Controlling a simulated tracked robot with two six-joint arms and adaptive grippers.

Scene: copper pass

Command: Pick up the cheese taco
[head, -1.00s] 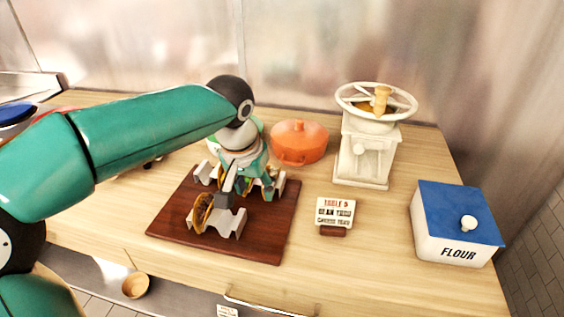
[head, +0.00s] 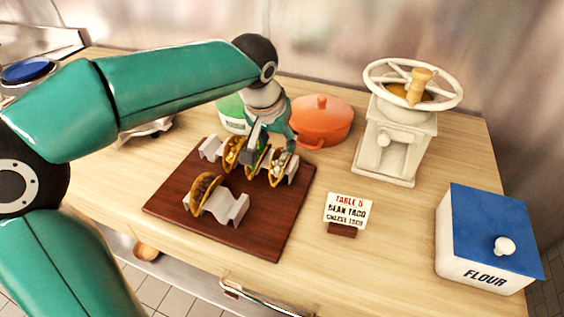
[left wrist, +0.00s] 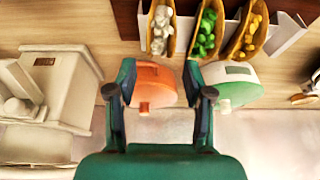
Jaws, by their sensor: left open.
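A rack on the board holds three tacos: one with yellow filling (head: 232,150), probably the cheese taco, one with green filling (head: 254,160) and one with whitish filling (head: 280,168). In the left wrist view the yellow taco (left wrist: 246,36) is at right, the green taco (left wrist: 206,33) in the middle and the whitish taco (left wrist: 160,30) at left. My left gripper (head: 268,148) is open at this rack, its fingers partly hiding the tacos. In the wrist view its fingertips (left wrist: 159,72) are apart with no taco between them. My right gripper is not in view.
A nearer rack (head: 225,208) on the brown board (head: 265,243) holds a brown-filled taco (head: 204,188). An orange pot (head: 320,122) and a green pot (head: 232,112) stand behind. An order card (head: 347,210), a grinder (head: 388,148) and a flour box (head: 487,240) stand right.

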